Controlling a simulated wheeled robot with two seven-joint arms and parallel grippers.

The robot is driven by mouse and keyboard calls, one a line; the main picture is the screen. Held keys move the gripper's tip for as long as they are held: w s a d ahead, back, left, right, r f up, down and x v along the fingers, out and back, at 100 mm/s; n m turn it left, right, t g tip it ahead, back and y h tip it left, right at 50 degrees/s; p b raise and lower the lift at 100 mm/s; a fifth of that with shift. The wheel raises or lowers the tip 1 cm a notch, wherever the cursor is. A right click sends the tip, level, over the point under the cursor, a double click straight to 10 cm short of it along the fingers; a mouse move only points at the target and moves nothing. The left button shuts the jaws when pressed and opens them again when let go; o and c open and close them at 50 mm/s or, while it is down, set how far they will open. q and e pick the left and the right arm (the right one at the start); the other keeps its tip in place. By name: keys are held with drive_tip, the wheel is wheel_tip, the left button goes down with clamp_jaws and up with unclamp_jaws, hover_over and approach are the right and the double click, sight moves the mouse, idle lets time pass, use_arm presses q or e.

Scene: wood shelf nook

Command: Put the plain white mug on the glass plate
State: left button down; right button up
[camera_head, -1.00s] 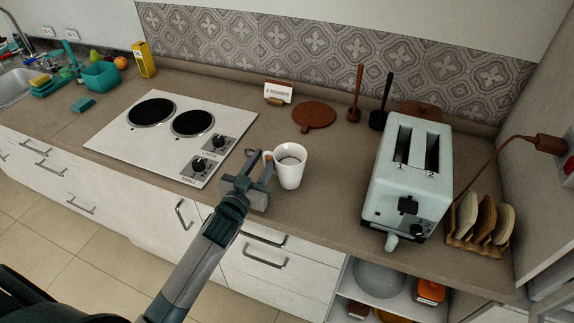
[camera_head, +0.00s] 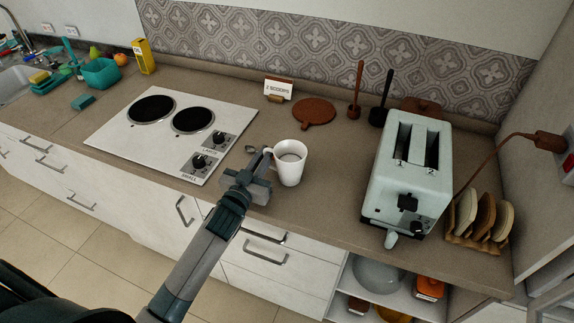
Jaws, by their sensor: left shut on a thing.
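The plain white mug (camera_head: 291,168) is upright at the counter's front, right of the cooktop. Its handle side faces left toward my left gripper (camera_head: 266,162). My left gripper is shut on the mug at its handle; the fingers partly hide the handle. I cannot tell whether the mug's base touches the counter. No glass plate is clearly seen on the counter. My right gripper is not in view.
A white cooktop (camera_head: 143,142) is left of the mug. A round brown board (camera_head: 314,112) lies behind. The counter (camera_head: 330,185) between mug and toaster is clear.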

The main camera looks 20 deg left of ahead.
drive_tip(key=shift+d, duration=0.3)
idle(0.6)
use_arm(q)
drive_tip(key=shift+r, duration=0.25)
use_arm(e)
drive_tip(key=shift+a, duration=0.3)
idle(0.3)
use_arm(q)
drive_tip(key=shift+r, duration=0.1)
